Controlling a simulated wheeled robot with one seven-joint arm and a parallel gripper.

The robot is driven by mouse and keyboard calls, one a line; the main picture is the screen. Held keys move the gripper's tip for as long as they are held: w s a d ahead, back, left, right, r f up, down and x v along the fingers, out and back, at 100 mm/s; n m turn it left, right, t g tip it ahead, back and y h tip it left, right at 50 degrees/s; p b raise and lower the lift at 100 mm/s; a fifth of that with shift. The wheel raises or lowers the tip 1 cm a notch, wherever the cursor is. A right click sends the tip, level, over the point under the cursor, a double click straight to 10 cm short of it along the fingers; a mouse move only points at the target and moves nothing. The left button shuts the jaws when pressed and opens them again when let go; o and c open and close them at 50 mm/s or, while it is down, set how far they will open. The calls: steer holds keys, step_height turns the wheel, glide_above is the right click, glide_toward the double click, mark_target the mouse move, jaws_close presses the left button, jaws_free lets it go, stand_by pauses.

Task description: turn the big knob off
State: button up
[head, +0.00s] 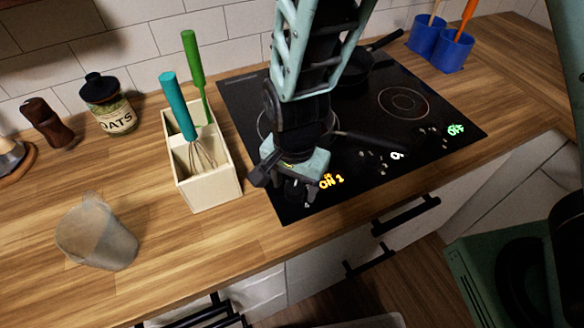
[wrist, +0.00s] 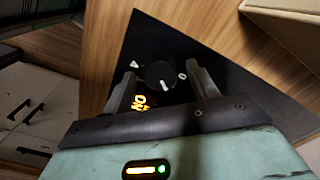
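The big knob (wrist: 159,75) is a round black dial with a white mark, at the front corner of the black cooktop (head: 250,97). A glowing yellow "ON 1" readout (head: 331,181) shows beside it, and the ON letters also show in the wrist view (wrist: 141,103). My gripper (head: 283,184) is over this corner and largely hides the knob in the head view. In the wrist view my gripper (wrist: 163,85) is open, with one finger to each side of the knob. A gap shows between the knob and the fingers; contact is not clear.
A wooden utensil box (head: 212,188) with a whisk stands left of the cooktop. Pans (head: 352,75) sit on the cooktop behind my arm. A green OFF readout (head: 455,130) glows at its right. A clear jug (head: 96,235) stands on the left counter.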

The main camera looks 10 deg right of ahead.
steer(key=c, duration=0.9)
steer(key=shift+o, duration=0.2)
steer(key=shift+r+n, duration=0.1)
steer(key=shift+n, duration=0.3)
steer(key=n+p, duration=0.1)
steer(key=n, duration=0.1)
steer(key=shift+n, duration=0.4)
steer(key=shift+n+p, duration=0.45)
steer(key=shift+n, duration=1.75)
steer(key=o, duration=1)
